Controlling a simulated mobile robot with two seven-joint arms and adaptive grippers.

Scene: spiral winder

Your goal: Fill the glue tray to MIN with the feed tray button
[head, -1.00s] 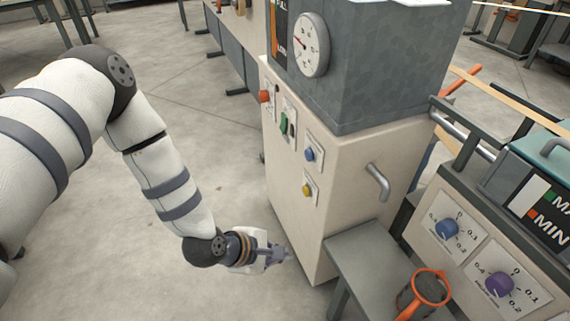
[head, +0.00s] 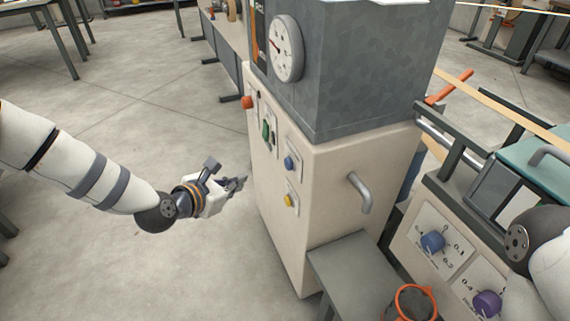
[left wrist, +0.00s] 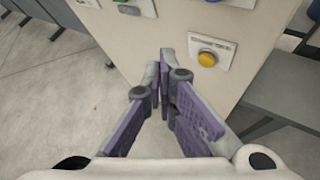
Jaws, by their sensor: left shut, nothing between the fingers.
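The cream cabinet (head: 335,195) carries a red button (head: 247,102), a green one (head: 266,131), a blue one (head: 290,162) and a yellow one (head: 290,200). Their labels are too small to read. My left gripper (head: 241,182) is shut and empty, left of the blue and yellow buttons and apart from them. In the left wrist view the yellow button (left wrist: 207,59) is right of and beyond the closed fingertips (left wrist: 166,72). The glue tray's level panel (head: 512,203) is at the right, with its MIN mark hidden behind my right arm. My right gripper is out of view.
A round gauge (head: 286,48) is on the grey tank above the cabinet. A metal handle (head: 361,194) sticks out of the cabinet. A grey stand (head: 345,262) and an orange-rimmed pot (head: 413,303) are in front. Open floor lies to the left.

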